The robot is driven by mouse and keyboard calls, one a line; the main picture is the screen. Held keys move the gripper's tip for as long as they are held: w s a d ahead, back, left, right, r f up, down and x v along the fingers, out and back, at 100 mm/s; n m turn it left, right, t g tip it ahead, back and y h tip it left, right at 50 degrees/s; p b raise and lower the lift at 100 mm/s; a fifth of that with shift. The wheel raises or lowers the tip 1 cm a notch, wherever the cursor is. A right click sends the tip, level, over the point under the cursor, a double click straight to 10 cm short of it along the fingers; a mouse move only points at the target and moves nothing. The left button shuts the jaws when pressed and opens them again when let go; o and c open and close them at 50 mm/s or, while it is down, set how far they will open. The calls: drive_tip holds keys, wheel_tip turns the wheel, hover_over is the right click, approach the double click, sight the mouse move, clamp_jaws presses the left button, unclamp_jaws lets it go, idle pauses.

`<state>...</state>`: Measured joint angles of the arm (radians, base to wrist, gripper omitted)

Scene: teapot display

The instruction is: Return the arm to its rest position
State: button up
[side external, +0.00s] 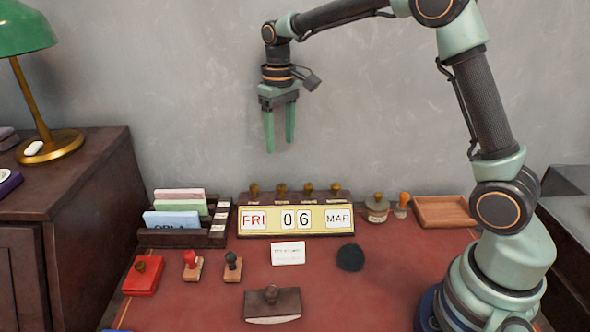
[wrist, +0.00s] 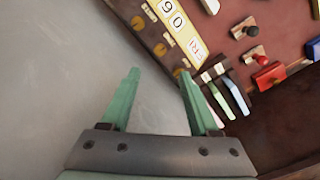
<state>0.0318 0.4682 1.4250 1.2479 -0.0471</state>
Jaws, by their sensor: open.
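My gripper (side external: 280,132) has two green fingers that point down, apart from each other, with nothing between them. It hangs well above the desk, above the back of the calendar block, against the grey wall. In the wrist view my gripper (wrist: 158,85) shows both fingers spread and empty. My arm rises from its base at the right and arches over to the left. No teapot shows in either view.
The red desk (side external: 210,305) holds a calendar block (side external: 245,228), a card holder (side external: 185,236), several stamps, a blotter (side external: 272,305), a white card (side external: 288,253), a dark round pad (side external: 350,257) and a wooden tray (side external: 445,211). A green lamp (side external: 25,35) stands on a cabinet at left.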

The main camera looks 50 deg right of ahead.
drive_tip(key=shift+r, duration=0.1)
drive_tip(key=s+r+t, duration=0.2)
drive_tip(key=s, duration=0.7)
drive_tip(key=s+a+r+t, duration=0.1)
drive_tip(key=s+r+t, duration=0.2)
drive_tip(key=s, duration=0.6)
drive_tip(key=shift+s+a+t, duration=0.25)
drive_tip(key=shift+s+t, duration=0.05)
drive_tip(key=shift+s, duration=0.05)
drive_tip(key=shift+r, duration=0.1)
idle(0.3)
